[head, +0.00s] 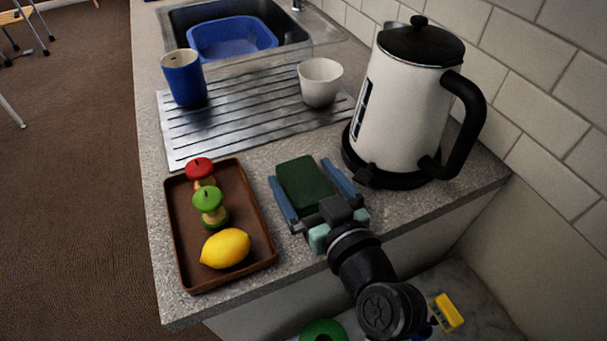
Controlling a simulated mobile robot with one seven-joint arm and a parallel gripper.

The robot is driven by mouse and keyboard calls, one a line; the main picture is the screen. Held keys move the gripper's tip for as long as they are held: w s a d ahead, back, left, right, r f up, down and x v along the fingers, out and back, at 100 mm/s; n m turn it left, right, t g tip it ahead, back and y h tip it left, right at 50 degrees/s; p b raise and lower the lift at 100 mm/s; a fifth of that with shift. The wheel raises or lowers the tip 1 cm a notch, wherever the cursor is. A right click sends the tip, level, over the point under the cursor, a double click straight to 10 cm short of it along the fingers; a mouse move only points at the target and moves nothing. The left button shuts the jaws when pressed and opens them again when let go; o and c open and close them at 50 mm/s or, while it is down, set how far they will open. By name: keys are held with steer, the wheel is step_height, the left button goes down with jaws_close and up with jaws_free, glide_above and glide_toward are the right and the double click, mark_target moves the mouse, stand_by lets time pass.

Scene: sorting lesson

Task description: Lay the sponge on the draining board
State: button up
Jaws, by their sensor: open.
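A dark green sponge (304,184) lies in front of the draining board, seemingly on the grey counter. My gripper (299,170) is open, with one blue finger on each side of the sponge. Small gaps seem to show between sponge and fingers; I cannot tell whether either touches. The gripper's palm hides the sponge's near end. The ridged metal draining board (250,128) is just beyond the sponge, between the sink and the counter's near part.
A blue cup (184,80) and a white cup (320,83) stand on the draining board, with bare ridges between. A white kettle (400,105) stands close on the right. A brown tray (172,225) on the left holds a lemon (226,248) and red-and-green-topped pieces.

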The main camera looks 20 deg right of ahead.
steer(key=s, duration=0.3)
steer(key=s+r+b, duration=0.1)
steer(key=s, duration=0.7)
steer(key=shift+s+d+r, duration=0.15)
steer(key=shift+d+r, duration=0.05)
steer(key=shift+r, duration=0.05)
